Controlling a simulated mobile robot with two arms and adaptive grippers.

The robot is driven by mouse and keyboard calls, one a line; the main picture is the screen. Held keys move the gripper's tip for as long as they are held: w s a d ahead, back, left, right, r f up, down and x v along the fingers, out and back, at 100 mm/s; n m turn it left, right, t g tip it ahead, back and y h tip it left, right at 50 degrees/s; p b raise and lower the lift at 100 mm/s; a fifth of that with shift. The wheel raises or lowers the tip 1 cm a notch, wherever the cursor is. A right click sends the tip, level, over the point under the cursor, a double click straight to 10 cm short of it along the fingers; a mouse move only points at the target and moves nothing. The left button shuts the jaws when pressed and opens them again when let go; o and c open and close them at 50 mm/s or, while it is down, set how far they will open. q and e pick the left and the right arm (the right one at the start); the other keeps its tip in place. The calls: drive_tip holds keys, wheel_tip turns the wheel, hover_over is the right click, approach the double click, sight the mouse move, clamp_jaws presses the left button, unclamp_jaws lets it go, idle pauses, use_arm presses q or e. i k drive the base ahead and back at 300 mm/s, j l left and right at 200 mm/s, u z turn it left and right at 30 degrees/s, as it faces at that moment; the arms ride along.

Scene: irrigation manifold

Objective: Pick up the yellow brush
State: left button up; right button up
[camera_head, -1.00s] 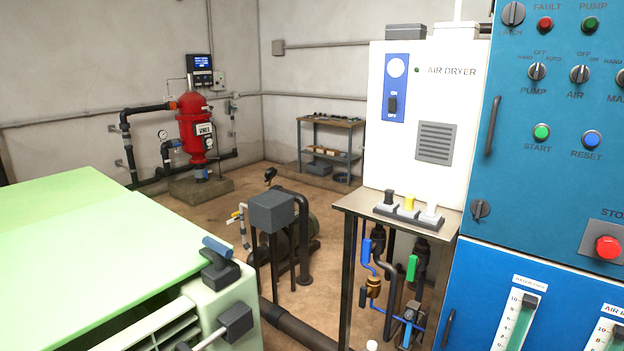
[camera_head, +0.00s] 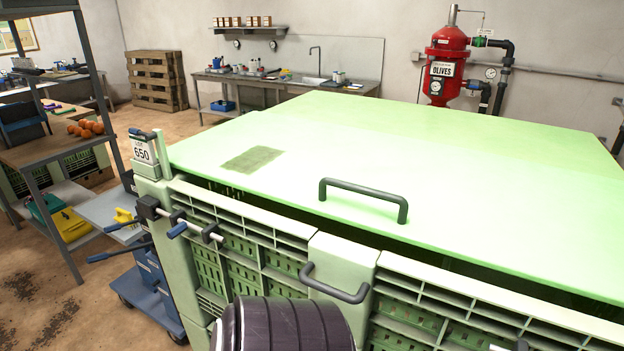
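I cannot make out a yellow brush for certain. A small yellow object (camera_head: 124,216) lies on the pale blue top of a cart at the left; it is too small to tell whether it is a brush. A larger yellow item (camera_head: 70,225) sits on the lower shelf of the rack at the far left, and it looks more like a box or container. Neither of my grippers shows in the view.
A large green crate with a pale green lid (camera_head: 450,170) fills the middle and right. A blue cart (camera_head: 150,275) stands left of it. A dark ribbed rounded thing (camera_head: 282,325) is at the bottom edge. Behind are a sink bench (camera_head: 270,84), pallets (camera_head: 156,80) and a red tank (camera_head: 445,60).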

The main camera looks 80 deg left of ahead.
sight(123, 216)
drive_tip(key=u, duration=3.75)
